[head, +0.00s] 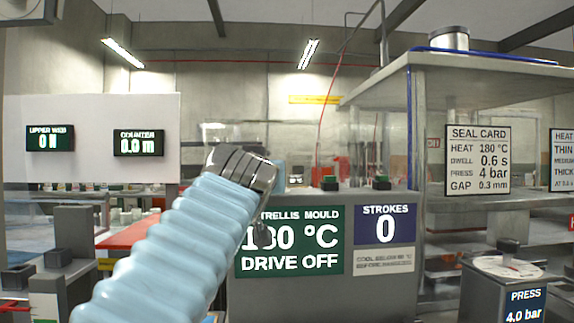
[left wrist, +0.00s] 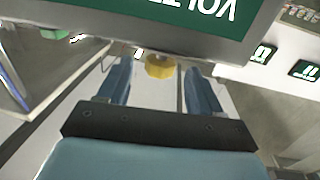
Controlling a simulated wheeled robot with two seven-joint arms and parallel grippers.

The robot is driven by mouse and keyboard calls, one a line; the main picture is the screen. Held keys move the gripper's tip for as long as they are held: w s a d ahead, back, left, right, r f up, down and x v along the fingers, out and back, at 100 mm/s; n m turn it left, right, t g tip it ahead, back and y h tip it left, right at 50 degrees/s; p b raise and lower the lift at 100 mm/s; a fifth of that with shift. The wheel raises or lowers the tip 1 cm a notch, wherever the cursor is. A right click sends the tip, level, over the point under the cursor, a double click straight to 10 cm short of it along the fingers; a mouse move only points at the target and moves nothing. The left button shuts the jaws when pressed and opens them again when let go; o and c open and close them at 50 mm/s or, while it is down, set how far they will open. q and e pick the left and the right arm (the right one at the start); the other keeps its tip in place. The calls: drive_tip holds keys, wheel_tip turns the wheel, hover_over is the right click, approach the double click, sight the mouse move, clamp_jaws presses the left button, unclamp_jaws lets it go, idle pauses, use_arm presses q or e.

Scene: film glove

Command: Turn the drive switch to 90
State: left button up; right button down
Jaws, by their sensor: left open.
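The grey cabinet carries a green screen (head: 290,241) reading TRELLIS MOULD, 180 °C and DRIVE OFF. My left gripper (head: 245,158) is in front of the cabinet's left end, and my pale blue arm covers part of the screen. In the left wrist view the left gripper (left wrist: 158,75) is open, its two blue fingers apart. A round yellow piece (left wrist: 160,67) shows between and beyond the fingertips; I cannot tell whether it is the drive switch. No switch marked 90 can be made out in the head view. The right gripper is not in view.
A STROKES display (head: 385,225) reads 0. Red and green buttons (head: 329,183) stand on the cabinet top. A seal card (head: 478,160) and a PRESS pedestal (head: 505,285) are at the right. A white panel (head: 90,110) with two displays stands at the left.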

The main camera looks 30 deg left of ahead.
use_arm(q)
drive_tip(key=p+x, duration=0.1)
drive_tip(key=x, duration=0.3)
drive_tip(key=shift+w+a, duration=0.1)
drive_tip(key=shift+w, duration=0.05)
drive_tip(key=c, duration=1)
drive_tip(key=shift+o, duration=0.2)
